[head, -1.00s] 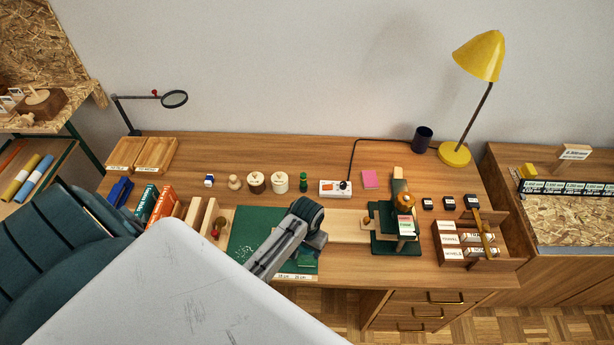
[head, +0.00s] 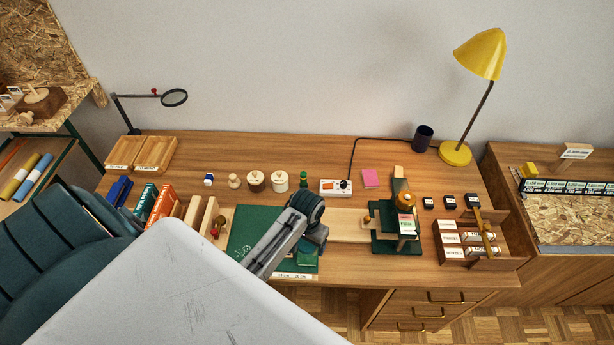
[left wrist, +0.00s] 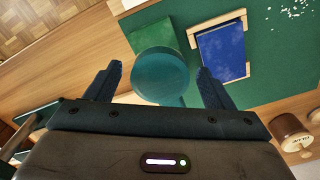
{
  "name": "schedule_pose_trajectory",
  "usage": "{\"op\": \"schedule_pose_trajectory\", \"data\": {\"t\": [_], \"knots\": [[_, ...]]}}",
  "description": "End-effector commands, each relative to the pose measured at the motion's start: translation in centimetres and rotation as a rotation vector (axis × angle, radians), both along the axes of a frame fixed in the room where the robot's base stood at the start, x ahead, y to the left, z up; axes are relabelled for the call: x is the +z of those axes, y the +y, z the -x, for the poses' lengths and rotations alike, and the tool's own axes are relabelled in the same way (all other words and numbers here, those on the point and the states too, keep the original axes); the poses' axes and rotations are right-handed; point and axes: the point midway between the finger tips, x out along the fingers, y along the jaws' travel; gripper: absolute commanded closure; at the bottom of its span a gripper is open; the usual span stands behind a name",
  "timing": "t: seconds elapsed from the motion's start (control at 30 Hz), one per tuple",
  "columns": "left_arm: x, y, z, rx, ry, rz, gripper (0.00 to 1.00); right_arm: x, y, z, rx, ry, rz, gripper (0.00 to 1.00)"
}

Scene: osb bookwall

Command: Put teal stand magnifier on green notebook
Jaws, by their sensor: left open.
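The teal stand magnifier (left wrist: 160,75) shows in the left wrist view as a round teal disc with a short handle stub below it. It lies between the two spread fingers of my left gripper (left wrist: 159,70), which is open, with a gap on either side. The green notebook (left wrist: 150,34) is just beyond the disc, which overlaps its near edge in the picture. I cannot tell whether the magnifier touches the notebook. My right gripper is not in view.
A blue book (left wrist: 222,52) in a wooden holder lies beside the notebook on the green mat (head: 250,230). A green-based stand (head: 398,240) is to the right. A yellow lamp (head: 455,153) stands at the back right.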

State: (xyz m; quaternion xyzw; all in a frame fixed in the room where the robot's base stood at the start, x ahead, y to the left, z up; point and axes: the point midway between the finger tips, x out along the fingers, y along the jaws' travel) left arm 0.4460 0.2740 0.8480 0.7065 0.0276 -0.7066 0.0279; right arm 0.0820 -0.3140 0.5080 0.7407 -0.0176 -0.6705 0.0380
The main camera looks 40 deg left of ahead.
Motion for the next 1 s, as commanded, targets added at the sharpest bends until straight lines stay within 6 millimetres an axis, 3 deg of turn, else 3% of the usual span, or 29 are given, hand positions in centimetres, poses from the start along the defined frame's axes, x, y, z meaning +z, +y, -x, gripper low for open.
{"op": "schedule_pose_trajectory", "data": {"t": [0.2, 0.4, 0.6, 1.0], "knots": [[4.7, 0.1, -0.2, 0.001, -0.006, -0.001, 0.24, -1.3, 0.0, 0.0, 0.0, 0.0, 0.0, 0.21], [7.9, 0.0, -0.1, 0.0, -0.003, 0.0, 0.24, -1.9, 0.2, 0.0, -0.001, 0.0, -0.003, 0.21], [9.1, 0.0, 0.0, 0.0, 0.0, 0.0, 0.24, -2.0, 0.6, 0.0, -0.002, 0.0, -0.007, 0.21], [9.1, 0.0, 0.0, 0.0, 0.0, 0.0, 0.24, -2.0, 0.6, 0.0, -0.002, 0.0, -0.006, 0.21]]}}
